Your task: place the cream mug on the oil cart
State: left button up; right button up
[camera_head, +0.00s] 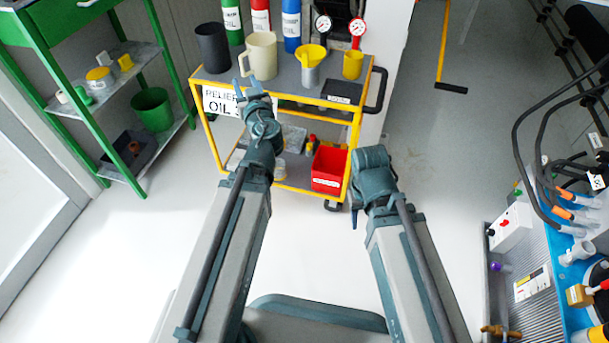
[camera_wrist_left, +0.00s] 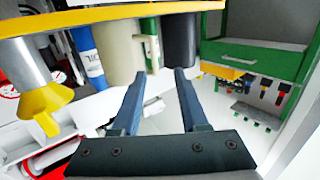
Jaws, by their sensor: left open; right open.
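The cream mug (camera_head: 262,56) stands upright on the top shelf of the yellow-framed oil cart (camera_head: 288,90), its handle towards the left. In the left wrist view the mug (camera_wrist_left: 116,50) is at the top, in front of the fingertips, with its handle near the space between them. My left gripper (camera_head: 247,84) is open and empty at the cart's front edge, just in front of the mug; its two fingers also show in the left wrist view (camera_wrist_left: 160,74). My right gripper (camera_head: 355,205) hangs low in front of the cart's right side, partly hidden by its wrist, holding nothing visible.
A black cup (camera_head: 212,48) stands left of the mug; a yellow-topped funnel (camera_head: 311,66) and yellow cup (camera_head: 353,64) stand right. Green, red and blue (camera_head: 291,28) oil bottles are behind. A green rack (camera_head: 110,90) is at left. The front floor is clear.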

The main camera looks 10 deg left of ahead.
pick_arm(q)
jog(key=s+d+f+m+g+h, duration=0.2)
jog(key=s+d+f+g, duration=0.3)
jog(key=f, duration=0.3)
jog(key=s+d+f+m+g+h, duration=0.1)
jog(key=s+d+f+g, duration=0.35)
jog(key=f, duration=0.35)
jog(key=s+d+f+m+g+h, duration=0.2)
jog(key=s+d+m, duration=0.1)
jog(key=s+d, duration=0.3)
jog(key=s+d+f+m+g+h, duration=0.2)
jog(key=s+d+f+m+g, duration=0.1)
jog(key=s+d, duration=0.3)
jog(key=shift+d+m+g+h, duration=0.4)
jog(key=shift+d+m, duration=0.2)
jog(key=shift+d, duration=0.35)
jog(key=shift+r, duration=0.15)
notch_tip(320, 180, up, 42)
jog(key=p, duration=4.2)
